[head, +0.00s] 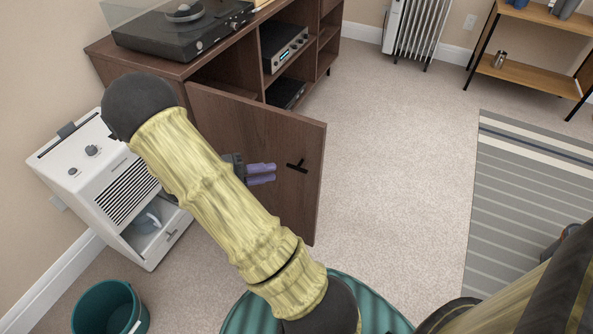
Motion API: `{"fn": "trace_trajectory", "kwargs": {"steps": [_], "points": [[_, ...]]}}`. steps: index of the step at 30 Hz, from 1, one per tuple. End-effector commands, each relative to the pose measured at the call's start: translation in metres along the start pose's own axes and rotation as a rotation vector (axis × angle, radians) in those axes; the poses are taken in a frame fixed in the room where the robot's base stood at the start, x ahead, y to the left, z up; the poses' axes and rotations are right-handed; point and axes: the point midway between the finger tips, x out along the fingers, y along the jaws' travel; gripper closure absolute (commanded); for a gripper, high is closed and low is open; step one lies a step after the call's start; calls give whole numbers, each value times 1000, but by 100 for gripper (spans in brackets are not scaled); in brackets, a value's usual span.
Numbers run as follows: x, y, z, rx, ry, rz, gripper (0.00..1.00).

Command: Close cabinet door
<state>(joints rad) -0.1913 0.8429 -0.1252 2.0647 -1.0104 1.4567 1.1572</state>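In the head view, the brown wooden cabinet (225,68) stands along the back wall. Its door (225,112) is hinged at the left end of the cabinet front and stands wide open, jutting toward me. A dark T-shaped handle (297,165) is on the door near its free edge. My gripper (275,174), with purple fingers, is in front of the door face, left of the handle. The two fingers show a narrow gap between them, with nothing seen held. Whether they touch the door cannot be told. My arm hides part of the door and the gripper's base.
A turntable (180,30) sits on the cabinet top and a receiver (284,45) on a shelf. A white appliance (105,175) and a teal bin (108,308) stand at left. Carpet right of the door is free up to the striped rug (525,205).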

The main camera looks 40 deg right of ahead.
Motion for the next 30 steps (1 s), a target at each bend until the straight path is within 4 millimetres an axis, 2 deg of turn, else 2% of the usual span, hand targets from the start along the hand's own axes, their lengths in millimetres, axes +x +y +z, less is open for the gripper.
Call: {"fn": "trace_trajectory", "kwargs": {"steps": [1, 9, 15, 25, 26, 29, 30], "points": [[11, -2, 0, 1, -5, -1, 80], [58, -2, 0, 1, -4, -2, 80], [82, -1, 0, 0, -2, -1, 80], [86, 0, 0, 1, 0, -1, 80], [86, 0, 0, 1, 0, -1, 82], [86, 0, 0, 1, 0, -1, 100], [86, 0, 0, 1, 0, -1, 100]]}}
